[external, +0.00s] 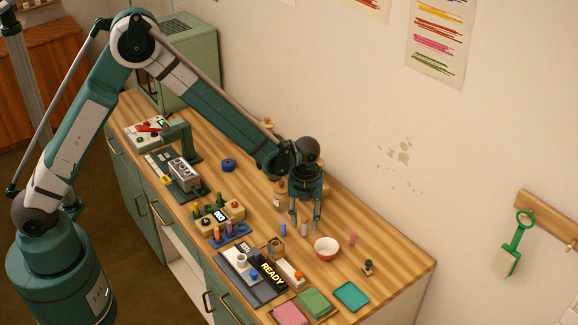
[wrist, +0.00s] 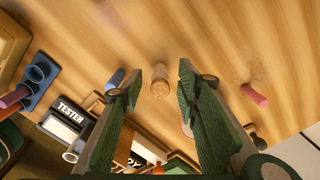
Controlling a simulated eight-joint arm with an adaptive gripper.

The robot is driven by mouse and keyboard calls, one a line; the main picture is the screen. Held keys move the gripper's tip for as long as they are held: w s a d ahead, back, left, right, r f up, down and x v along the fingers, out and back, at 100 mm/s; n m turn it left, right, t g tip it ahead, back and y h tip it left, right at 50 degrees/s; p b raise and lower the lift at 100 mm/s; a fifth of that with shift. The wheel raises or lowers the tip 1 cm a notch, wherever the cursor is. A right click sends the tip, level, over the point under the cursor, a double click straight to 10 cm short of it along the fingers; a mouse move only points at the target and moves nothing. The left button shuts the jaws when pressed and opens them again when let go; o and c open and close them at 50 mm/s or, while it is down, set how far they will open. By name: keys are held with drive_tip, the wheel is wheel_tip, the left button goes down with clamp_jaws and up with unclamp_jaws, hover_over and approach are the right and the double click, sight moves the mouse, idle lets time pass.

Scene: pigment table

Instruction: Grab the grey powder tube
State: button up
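My gripper (external: 304,218) points down over the table and is open; its two green fingers also show in the wrist view (wrist: 160,82). A small upright tube (external: 304,230), dull pinkish-grey, stands on the table below and between the fingertips. In the wrist view a tube with a speckled tan-grey end (wrist: 160,88) shows in the gap between the fingertips, with no visible contact. This appears to be the grey powder tube, though the warm light makes its colour uncertain.
A blue tube (external: 283,230) stands close to the left and a pink tube (external: 352,240) to the right. A red-and-white bowl (external: 326,249) is in front. A blue rack (external: 230,236) and the tester with its READY display (external: 272,274) lie to the left and front.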

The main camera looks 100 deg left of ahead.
drive_tip(key=c, duration=1)
drive_tip(key=shift+r, duration=0.1)
drive_tip(key=shift+r+b, duration=0.3)
drive_tip(key=shift+r, duration=4.6)
